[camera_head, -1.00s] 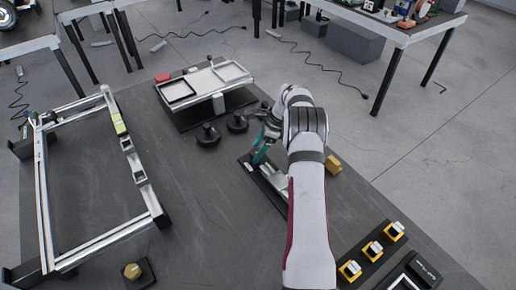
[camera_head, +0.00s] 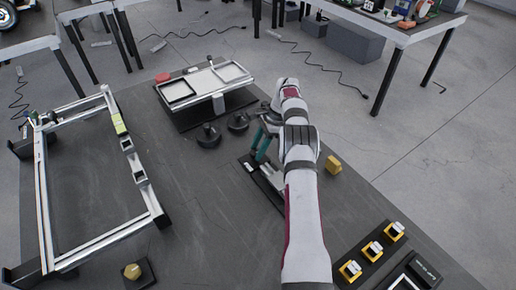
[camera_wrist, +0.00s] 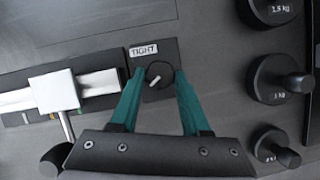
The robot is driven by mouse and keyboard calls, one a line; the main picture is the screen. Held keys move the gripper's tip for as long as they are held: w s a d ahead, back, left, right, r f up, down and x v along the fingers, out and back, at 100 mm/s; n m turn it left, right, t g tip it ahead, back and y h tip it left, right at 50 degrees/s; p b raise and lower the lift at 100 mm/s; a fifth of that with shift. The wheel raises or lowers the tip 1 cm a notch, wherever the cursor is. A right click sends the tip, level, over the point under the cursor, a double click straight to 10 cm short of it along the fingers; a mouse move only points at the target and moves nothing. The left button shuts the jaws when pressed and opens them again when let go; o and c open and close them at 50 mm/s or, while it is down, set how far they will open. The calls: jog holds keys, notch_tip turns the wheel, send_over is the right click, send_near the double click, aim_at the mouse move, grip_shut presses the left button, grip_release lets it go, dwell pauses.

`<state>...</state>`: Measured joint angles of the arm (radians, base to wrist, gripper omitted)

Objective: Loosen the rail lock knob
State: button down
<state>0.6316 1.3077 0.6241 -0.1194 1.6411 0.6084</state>
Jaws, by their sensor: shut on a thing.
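The rail lock knob (camera_wrist: 158,75) is a small dark round knob with a pale pointer mark, in the upper middle of the wrist view. A white "TIGHT" label (camera_wrist: 144,50) sits just above and left of it. My gripper (camera_wrist: 159,78) has its teal fingers on either side of the knob and is shut on it. The silver rail (camera_wrist: 100,82) with its block (camera_wrist: 54,92) lies left of the knob. In the head view my gripper (camera_head: 260,150) is over the far end of the dark rail base (camera_head: 264,187); the knob is hidden there.
Black weights (camera_head: 208,135) stand close to the gripper, before a platform with two trays (camera_head: 204,85). A yellow block (camera_head: 333,165) is right of the arm. A metal frame (camera_head: 93,243) fills the left. The middle of the table is clear.

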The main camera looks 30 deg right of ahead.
aim_at(252, 152)
jog(key=shift+n, duration=0.4)
jog(key=shift+c, duration=1.9)
grip_release()
notch_tip(252, 152, up, 4)
jog(key=shift+f, duration=0.25)
jog(key=s+d+r, duration=0.6)
jog(key=s+r, duration=0.1)
jog(key=s, duration=0.3)
jog(key=shift+r, duration=0.3)
